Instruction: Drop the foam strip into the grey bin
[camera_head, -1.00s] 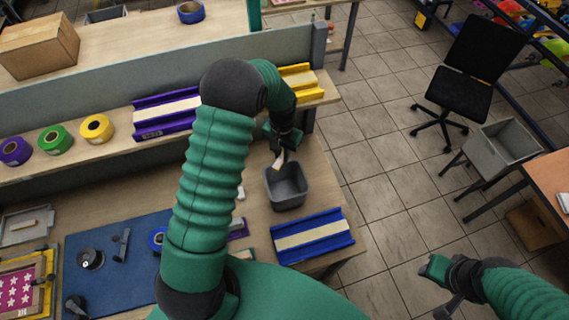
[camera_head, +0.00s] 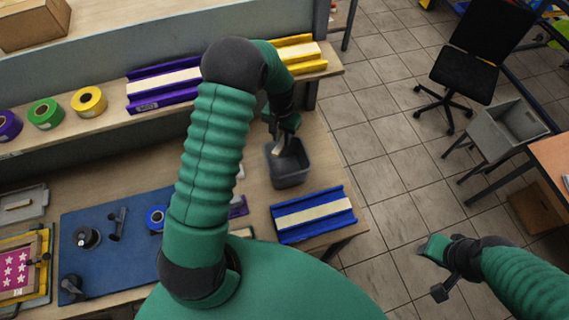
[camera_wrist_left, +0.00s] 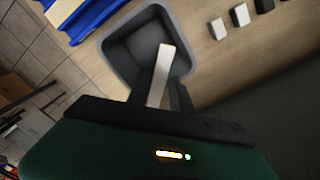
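The grey bin (camera_head: 290,178) stands on the workbench, left of centre of the floor area and behind the blue-edged tray. My left gripper (camera_head: 279,144) is over the bin's opening at its far side. In the left wrist view the pale foam strip (camera_wrist_left: 162,70) sits between the dark fingers of my left gripper (camera_wrist_left: 161,88), which are shut on it. The strip's free end is over the open bin (camera_wrist_left: 118,50), whose inside looks empty.
A blue tray with a pale strip (camera_head: 312,214) lies just in front of the bin. Purple (camera_head: 163,85) and yellow (camera_head: 297,54) trays and tape rolls (camera_head: 89,101) line the shelf. A blue mat (camera_head: 115,245) lies left. Another grey container (camera_head: 508,130) stands beyond the floor.

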